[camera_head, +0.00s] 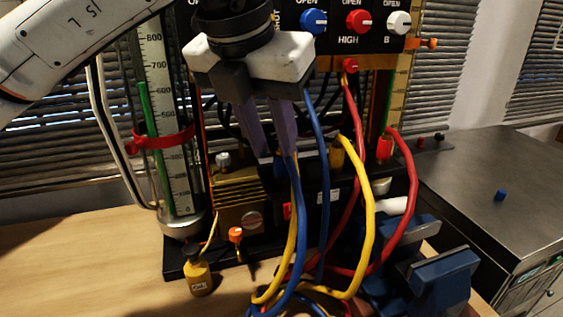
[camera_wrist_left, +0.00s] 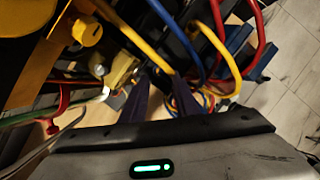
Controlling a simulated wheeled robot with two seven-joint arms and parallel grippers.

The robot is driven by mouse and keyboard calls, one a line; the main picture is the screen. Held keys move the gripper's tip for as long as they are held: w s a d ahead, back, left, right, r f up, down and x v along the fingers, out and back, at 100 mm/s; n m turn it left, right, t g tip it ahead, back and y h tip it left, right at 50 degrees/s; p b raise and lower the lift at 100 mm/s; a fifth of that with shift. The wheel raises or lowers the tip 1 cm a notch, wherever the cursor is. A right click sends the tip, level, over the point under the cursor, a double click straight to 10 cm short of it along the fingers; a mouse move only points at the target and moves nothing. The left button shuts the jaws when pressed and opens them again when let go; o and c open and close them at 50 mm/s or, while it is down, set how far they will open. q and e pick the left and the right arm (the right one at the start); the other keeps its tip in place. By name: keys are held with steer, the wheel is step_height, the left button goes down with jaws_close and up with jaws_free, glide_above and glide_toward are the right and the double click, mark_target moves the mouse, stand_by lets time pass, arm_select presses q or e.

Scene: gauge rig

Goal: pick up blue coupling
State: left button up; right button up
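My left gripper (camera_head: 278,156) hangs in front of the gauge rig with its two purple-grey fingers pointing down and apart. In the left wrist view its fingers (camera_wrist_left: 162,78) also stand apart, and I see nothing clearly clamped between them. A small blue piece (camera_head: 280,166) shows at the fingertips, partly hidden by them and by hoses; it may be the blue coupling, but I cannot tell whether the fingers touch it. A separate small blue piece (camera_head: 501,195) lies on the grey cabinet top at the right. My right gripper is not in view.
Blue, yellow and red hoses (camera_head: 370,215) loop close to the fingers. A graduated tube (camera_head: 168,120) stands at left, and a yellow tagged bottle (camera_head: 199,275) stands on the wooden bench. A blue vise (camera_head: 440,280) is at lower right. The bench's left side is clear.

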mark_target(279, 151)
arm_select(q)
steer(key=x, duration=0.4)
steer(key=shift+w+d, duration=0.25)
steer(key=shift+w, duration=0.05)
jaws_close()
steer(key=shift+r, duration=0.1)
steer(key=shift+r, duration=0.1)
